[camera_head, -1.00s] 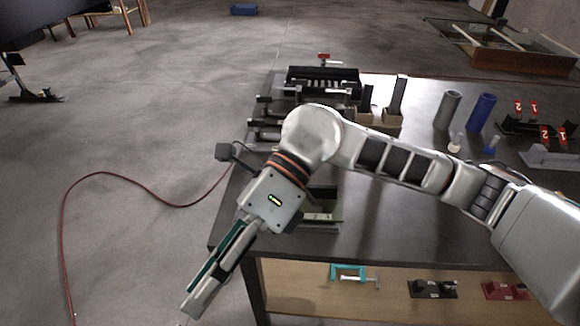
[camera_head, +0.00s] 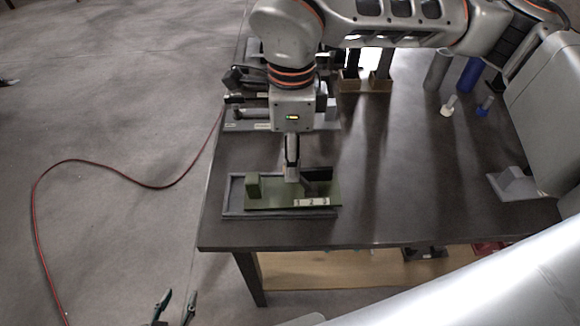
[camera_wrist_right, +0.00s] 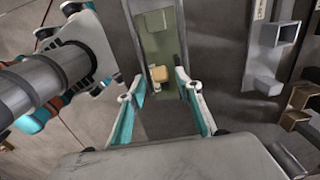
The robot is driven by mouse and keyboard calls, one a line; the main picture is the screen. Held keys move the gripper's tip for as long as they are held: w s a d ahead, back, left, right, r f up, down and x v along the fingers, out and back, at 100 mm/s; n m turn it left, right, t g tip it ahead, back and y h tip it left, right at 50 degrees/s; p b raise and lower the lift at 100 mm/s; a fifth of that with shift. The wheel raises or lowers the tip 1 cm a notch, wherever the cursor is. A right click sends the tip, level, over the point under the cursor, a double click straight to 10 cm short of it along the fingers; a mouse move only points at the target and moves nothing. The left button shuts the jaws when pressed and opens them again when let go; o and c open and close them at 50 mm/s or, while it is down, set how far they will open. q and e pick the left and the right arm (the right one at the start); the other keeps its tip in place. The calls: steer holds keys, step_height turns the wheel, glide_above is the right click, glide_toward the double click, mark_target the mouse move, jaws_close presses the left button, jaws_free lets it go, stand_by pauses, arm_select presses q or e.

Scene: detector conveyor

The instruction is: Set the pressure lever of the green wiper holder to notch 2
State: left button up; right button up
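The green wiper holder (camera_head: 273,201) lies in a shallow dark tray (camera_head: 233,209) near the table's front left corner. A green block (camera_head: 253,184) stands at its left end. A pale scale (camera_head: 312,202) marked 1, 2, 3 is on its front right. My right gripper (camera_head: 291,177) points down over the holder, left of the scale, and partly hides the lever area. In the right wrist view its fingers (camera_wrist_right: 159,88) are open, with a small tan block (camera_wrist_right: 160,73) seen between them; I cannot tell its notch. My left gripper (camera_head: 174,307) is open, low over the floor left of the table.
Dark fixtures (camera_head: 245,112) stand behind the holder. Grey (camera_head: 437,70) and blue (camera_head: 471,75) cylinders and small bottles stand farther right. The table's middle (camera_head: 400,190) is clear. A red cable (camera_head: 120,177) lies on the floor.

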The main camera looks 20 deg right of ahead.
steer(key=shift+f, duration=2.1)
steer(key=shift+c, duration=0.4)
steer(key=shift+w, duration=0.1)
jaws_close()
